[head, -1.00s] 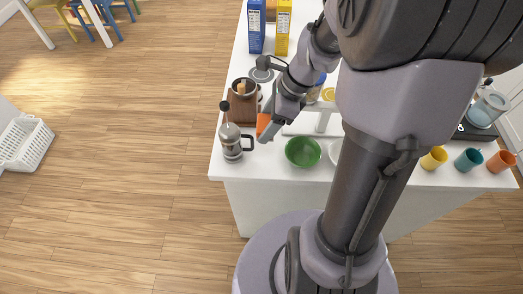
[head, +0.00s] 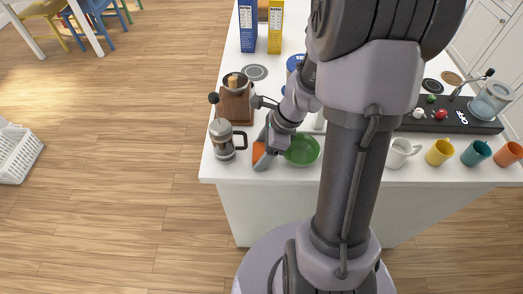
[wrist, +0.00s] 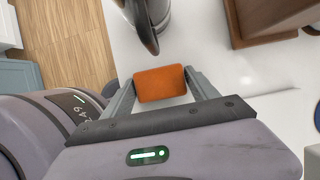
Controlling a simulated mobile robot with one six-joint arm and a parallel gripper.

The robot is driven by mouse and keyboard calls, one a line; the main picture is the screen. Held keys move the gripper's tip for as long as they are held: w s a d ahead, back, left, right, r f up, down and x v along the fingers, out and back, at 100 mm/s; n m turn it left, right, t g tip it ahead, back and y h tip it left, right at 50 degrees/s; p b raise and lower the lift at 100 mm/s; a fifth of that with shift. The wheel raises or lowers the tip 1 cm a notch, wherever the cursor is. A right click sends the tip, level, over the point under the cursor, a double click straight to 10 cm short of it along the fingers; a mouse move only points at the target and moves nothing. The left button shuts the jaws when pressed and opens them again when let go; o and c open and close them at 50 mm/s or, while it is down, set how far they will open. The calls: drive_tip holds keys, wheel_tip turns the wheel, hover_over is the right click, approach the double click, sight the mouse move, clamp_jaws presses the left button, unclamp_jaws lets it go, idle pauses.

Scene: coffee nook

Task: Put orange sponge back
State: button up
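The orange sponge (head: 259,152) is near the front left of the white counter, right of the french press and left of the green bowl (head: 302,150). My gripper (head: 262,158) is shut on it. In the wrist view, the sponge (wrist: 161,84) sits between the two fingers of my gripper (wrist: 161,86), with a finger against each side. White counter surface shows beyond it. I cannot tell whether the sponge touches the counter.
The french press (head: 222,141) and wooden coffee grinder (head: 237,104) stand close by on the left. Cups, including a white mug (head: 402,152) and a yellow cup (head: 439,152), line the right front. Two boxes (head: 247,27) stand at the back. My arm hides the counter's middle.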

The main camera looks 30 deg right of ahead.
drive_tip(key=shift+o, duration=1.1)
